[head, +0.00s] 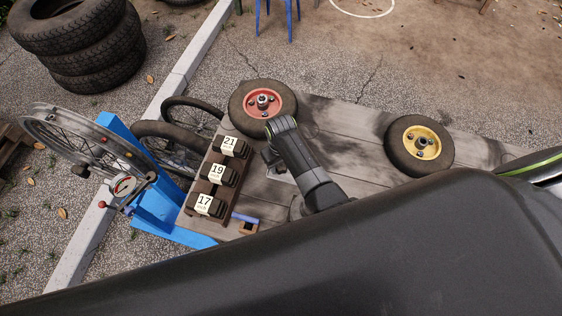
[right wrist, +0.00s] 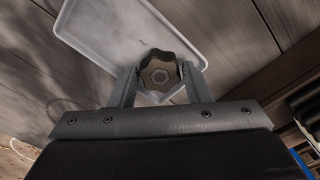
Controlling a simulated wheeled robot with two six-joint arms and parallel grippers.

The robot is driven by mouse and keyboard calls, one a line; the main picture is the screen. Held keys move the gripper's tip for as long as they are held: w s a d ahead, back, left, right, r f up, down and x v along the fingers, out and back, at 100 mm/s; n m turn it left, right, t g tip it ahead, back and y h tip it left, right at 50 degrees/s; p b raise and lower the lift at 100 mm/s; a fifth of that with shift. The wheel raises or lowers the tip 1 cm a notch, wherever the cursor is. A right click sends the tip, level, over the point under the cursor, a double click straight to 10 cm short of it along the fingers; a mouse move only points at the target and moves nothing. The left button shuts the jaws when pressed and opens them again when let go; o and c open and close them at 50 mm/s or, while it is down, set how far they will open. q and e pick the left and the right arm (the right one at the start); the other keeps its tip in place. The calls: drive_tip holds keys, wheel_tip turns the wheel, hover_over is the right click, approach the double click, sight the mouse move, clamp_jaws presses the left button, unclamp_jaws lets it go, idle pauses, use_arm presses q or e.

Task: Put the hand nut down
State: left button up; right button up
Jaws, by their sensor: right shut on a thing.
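The hand nut (right wrist: 159,73) is a dark, lobed knob with a hexagonal centre, seen in the right wrist view. My right gripper (right wrist: 160,88) is shut on it, one finger at each side. The nut is over the corner end of a pale, rimmed tray (right wrist: 92,38); I cannot tell whether it touches the tray. In the head view my right gripper (head: 270,157) is over the wooden bench, just below the red-hubbed wheel, and hides the nut and most of the tray. My left gripper is not in view.
The red-hubbed wheel (head: 261,101) and a yellow-hubbed wheel (head: 421,143) lie on the bench (head: 345,128). Dark boxes labelled 21 (head: 230,145), 19 (head: 216,172) and 17 (head: 205,204) stand left of the gripper. A blue stand (head: 157,212) is further left.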

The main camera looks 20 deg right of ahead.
sight(281, 165)
drive_tip(key=o, duration=0.8)
drive_tip(key=shift+f, duration=0.1)
wheel_tip(281, 165, up, 12)
drive_tip(key=shift+r, duration=0.2)
idle(0.5)
